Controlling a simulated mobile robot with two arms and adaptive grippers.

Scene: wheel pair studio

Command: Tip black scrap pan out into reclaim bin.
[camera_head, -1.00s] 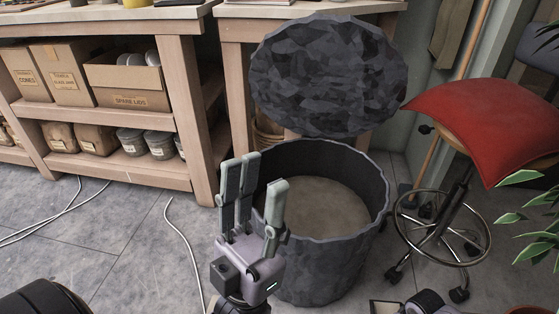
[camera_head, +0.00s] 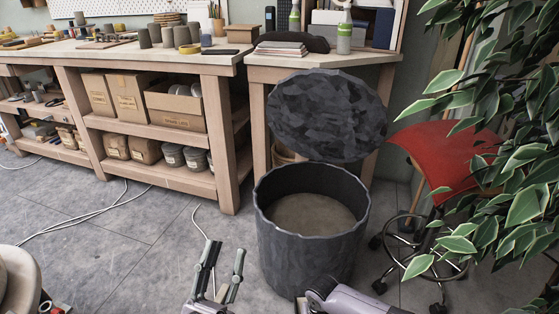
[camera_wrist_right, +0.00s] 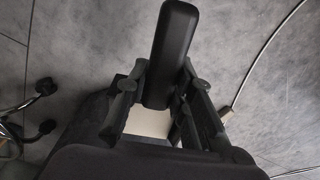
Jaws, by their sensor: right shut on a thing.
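The reclaim bin (camera_head: 311,240) is a dark grey, faceted round drum on the floor. Its lid (camera_head: 328,115) stands raised behind the open mouth, and a flat grey-brown surface shows inside. My left gripper (camera_head: 226,246) is open and empty, upright just left of the bin. My right gripper (camera_wrist_right: 164,78) is shut on a black bar-like handle (camera_wrist_right: 172,35), seen in the right wrist view. This looks like the handle of the black scrap pan; the pan's body and contents cannot be made out. A pale patch shows between the fingers below it.
A wooden workbench (camera_head: 232,145) with boxes, tins and tools stands behind the bin. A red-seated stool (camera_head: 440,155) on casters and a leafy plant (camera_head: 520,190) crowd the right.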

